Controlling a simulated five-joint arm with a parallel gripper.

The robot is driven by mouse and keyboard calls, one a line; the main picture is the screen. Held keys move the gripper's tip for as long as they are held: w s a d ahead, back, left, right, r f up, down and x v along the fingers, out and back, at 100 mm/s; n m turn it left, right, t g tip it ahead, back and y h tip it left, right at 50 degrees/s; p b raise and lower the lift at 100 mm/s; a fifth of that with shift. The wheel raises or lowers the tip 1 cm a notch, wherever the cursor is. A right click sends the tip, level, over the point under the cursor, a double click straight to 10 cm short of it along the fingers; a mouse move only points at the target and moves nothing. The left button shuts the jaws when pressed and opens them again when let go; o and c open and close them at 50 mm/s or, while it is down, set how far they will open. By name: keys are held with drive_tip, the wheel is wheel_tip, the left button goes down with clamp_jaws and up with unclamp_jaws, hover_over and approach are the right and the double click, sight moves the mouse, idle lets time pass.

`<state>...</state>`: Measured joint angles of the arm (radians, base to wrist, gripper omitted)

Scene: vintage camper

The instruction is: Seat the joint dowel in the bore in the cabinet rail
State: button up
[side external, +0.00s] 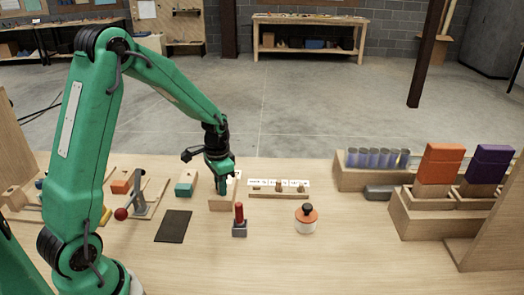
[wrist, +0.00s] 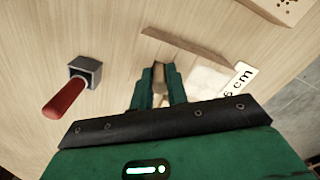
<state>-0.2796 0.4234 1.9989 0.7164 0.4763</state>
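My gripper (side external: 222,192) points down over a pale wooden block (side external: 222,204), which looks like the cabinet rail. In the wrist view my gripper (wrist: 159,80) has its fingers close together on a narrow tan piece (wrist: 159,72), which appears to be the joint dowel. The rail's long wooden face (wrist: 185,45) shows just beyond the fingertips. The bore is hidden, and I cannot tell whether the dowel touches the rail. A white label (wrist: 238,80) reading "6 cm" lies right of the fingers.
A red-handled tool in a grey block (side external: 239,220) stands just in front; it also shows left in the wrist view (wrist: 65,95). A labelled strip with small pegs (side external: 279,190) and an orange-white pot (side external: 307,218) are to the right. A dark mat (side external: 173,226) lies left.

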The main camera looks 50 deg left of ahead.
drive_tip(key=shift+o, duration=0.4)
wheel_tip(320, 180, up, 12)
drive_tip(key=shift+r, duration=0.15)
idle(0.8)
drive_tip(key=s+d+r+n+t, duration=0.1)
drive_tip(key=s+d+r+t, duration=0.1)
drive_tip(key=s+d, duration=0.3)
drive_tip(key=s+d+r+n+t, duration=0.1)
drive_tip(key=s+d+r+t, duration=0.2)
drive_tip(key=s, duration=0.9)
drive_tip(key=shift+s+d+r+t, duration=0.15)
drive_tip(key=shift+d+r+t, duration=0.15)
drive_tip(key=shift+d+r, duration=1.2)
drive_tip(key=shift+d+f, duration=0.2)
drive_tip(key=shift+f, duration=0.05)
